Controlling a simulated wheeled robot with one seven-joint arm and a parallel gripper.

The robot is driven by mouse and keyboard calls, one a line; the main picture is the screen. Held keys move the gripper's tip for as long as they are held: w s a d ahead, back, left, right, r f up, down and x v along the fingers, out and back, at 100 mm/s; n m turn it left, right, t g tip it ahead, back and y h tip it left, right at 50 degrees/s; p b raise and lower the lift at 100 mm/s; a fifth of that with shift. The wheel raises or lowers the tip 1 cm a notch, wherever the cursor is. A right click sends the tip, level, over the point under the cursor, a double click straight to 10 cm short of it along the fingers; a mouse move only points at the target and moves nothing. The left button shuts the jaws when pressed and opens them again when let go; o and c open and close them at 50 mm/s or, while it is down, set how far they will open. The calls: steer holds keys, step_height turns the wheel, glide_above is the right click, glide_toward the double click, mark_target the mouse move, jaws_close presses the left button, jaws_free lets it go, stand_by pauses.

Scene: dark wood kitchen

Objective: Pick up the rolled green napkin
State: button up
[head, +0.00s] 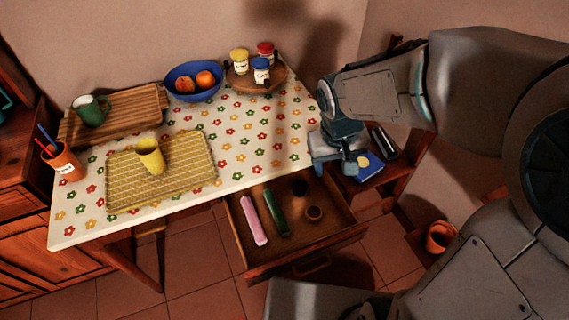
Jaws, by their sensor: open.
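The rolled green napkin (276,212) lies in the open drawer (336,235) under the table, beside a pink roll (253,220) on its left. It looks dark green and lies lengthwise, slightly slanted. My gripper (334,171) is open and appears empty. It is above and to the right of the napkin in the picture, near the table's right edge and the drawer's back right corner. It is apart from the napkin. Its exact height over the drawer is hard to tell.
The flowered table (240,150) overhangs the drawer's back. A side stand with a blue book (370,167) is on the right. An orange pot (440,236) stands lower right.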

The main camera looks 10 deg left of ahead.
steer(key=w+a+f+n+g+b, duration=0.1)
steer(key=a+f+n+b, duration=0.25)
steer(key=a+f, duration=0.95)
steer(key=b, duration=0.2)
glide_above(280, 215)
steer(key=shift+m+y, duration=0.4)
steer(key=shift+m, duration=0.05)
steer(key=f, duration=0.8)
steer(key=shift+w+f, duration=0.3)
steer(key=shift+w, duration=0.1)
steer(key=shift+s+f+b, duration=0.2)
steer(key=shift+s+f, duration=0.05)
steer(key=shift+f, duration=1.2)
steer(key=shift+s+f+b, duration=0.15)
steer(key=shift+s+f, duration=0.05)
steer(key=shift+f, duration=1.2)
steer(key=c, duration=1)
